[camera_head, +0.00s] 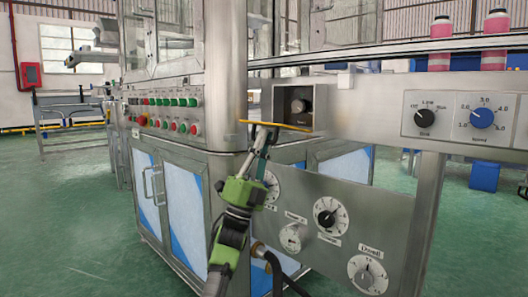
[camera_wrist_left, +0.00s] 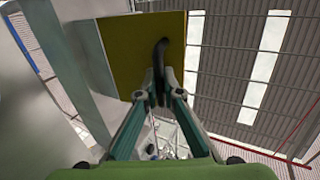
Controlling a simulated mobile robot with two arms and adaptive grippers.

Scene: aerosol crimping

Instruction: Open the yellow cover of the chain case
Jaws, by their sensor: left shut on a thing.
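The yellow cover (camera_head: 290,128) shows nearly edge-on in the head view, as a thin plate jutting out at the lower part of a steel case (camera_head: 335,92). The front of the case is uncovered above it, with a black knob (camera_head: 299,106) showing inside. My left gripper (camera_head: 266,137) reaches up from below to the cover's underside. In the left wrist view the cover (camera_wrist_left: 120,50) fills the upper middle, and the gripper (camera_wrist_left: 160,88) is shut on its curved black handle (camera_wrist_left: 161,52). My right gripper is in neither view.
A panel with dials (camera_head: 328,215) stands below and right of my left arm. Another control panel with a blue knob (camera_head: 481,118) is at the right. The cabinet's rounded corner post (camera_head: 226,80) rises just left of the cover. Green floor (camera_head: 85,200) is open at the left.

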